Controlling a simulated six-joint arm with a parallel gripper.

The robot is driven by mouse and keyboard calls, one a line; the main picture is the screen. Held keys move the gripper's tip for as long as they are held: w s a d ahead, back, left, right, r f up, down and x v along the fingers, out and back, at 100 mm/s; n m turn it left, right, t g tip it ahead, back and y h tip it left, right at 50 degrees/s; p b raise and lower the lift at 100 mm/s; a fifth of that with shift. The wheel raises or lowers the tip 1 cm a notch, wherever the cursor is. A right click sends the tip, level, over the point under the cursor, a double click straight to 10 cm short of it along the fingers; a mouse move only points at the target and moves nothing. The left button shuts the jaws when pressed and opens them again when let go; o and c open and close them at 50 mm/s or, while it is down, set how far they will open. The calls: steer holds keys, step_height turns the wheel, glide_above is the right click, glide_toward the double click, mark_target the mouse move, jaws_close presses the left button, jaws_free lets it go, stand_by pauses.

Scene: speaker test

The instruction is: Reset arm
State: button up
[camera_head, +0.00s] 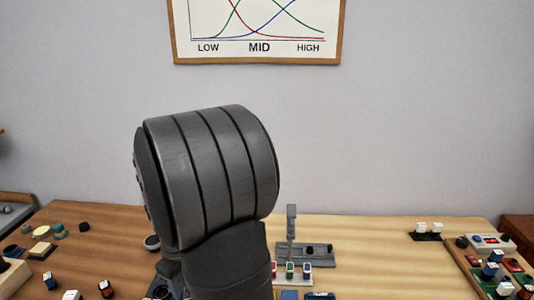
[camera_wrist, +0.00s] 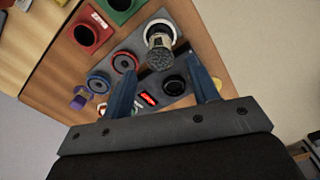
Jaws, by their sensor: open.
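My arm fills the middle of the head view, with a big dark grey ribbed joint raised over the table; my gripper is hidden there. In the wrist view my gripper (camera_wrist: 162,68) is open, its two blue fingers spread apart. Between and beyond the fingertips is a grey, grainy cylindrical piece (camera_wrist: 160,58) beside a white ring (camera_wrist: 160,28). Neither finger visibly grips it; how far it is from them I cannot tell. Behind it lies a grey test panel (camera_wrist: 186,38) with a lit red display (camera_wrist: 148,98) and a black round part (camera_wrist: 173,86).
The wooden table (camera_head: 370,255) holds a grey stand (camera_head: 291,222) at centre and small parts at left. At right is a board with a red-display unit (camera_head: 487,242). A red tray (camera_wrist: 92,30) and green tray (camera_wrist: 122,8) show in the wrist view. A chart (camera_head: 258,40) hangs behind.

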step_height(320, 180, down, 8)
step_height(320, 180, up, 3)
steer(key=shift+f, duration=0.15)
steer(key=shift+r, duration=0.8)
